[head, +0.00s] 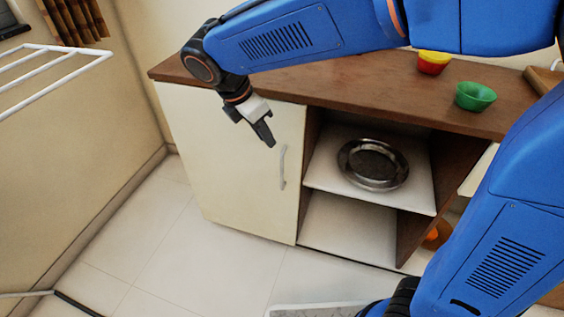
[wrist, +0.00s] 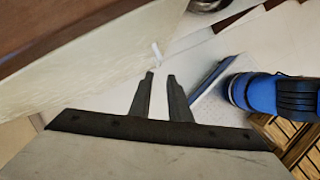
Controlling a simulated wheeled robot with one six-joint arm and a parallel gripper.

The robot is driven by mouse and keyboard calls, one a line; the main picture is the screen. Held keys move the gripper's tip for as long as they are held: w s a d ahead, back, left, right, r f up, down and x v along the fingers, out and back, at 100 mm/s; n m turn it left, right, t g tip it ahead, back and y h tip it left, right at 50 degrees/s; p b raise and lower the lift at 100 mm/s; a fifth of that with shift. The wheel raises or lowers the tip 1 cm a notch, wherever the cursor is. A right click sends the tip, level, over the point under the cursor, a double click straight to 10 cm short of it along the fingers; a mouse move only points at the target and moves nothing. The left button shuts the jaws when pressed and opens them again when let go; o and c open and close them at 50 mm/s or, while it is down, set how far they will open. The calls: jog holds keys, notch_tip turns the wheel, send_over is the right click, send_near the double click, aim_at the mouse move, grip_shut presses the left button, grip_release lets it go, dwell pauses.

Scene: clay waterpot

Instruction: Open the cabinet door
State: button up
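The cream cabinet door (head: 228,165) is shut on the left part of the wooden-topped cabinet, flush with its front. Its slim grey handle (head: 283,167) stands upright near the door's right edge. My gripper (head: 264,132) is in front of the upper door, above and left of the handle, and is empty. In the wrist view, my gripper (wrist: 161,76) has its two dark fingers apart, pointing towards the pale handle (wrist: 156,52), which lies just past the fingertips. No contact shows. The door face (wrist: 95,75) fills the upper left there.
Open shelves (head: 330,173) to the right of the door hold a round metal dish (head: 373,164). A green bowl (head: 475,96) and a red and yellow bowl (head: 432,62) stand on the wooden top (head: 330,84). A white rack (head: 50,75) is at left. The tiled floor (head: 180,255) before the door is clear.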

jog(key=x, duration=1.4)
jog(key=shift+f, duration=0.2)
grip_shut()
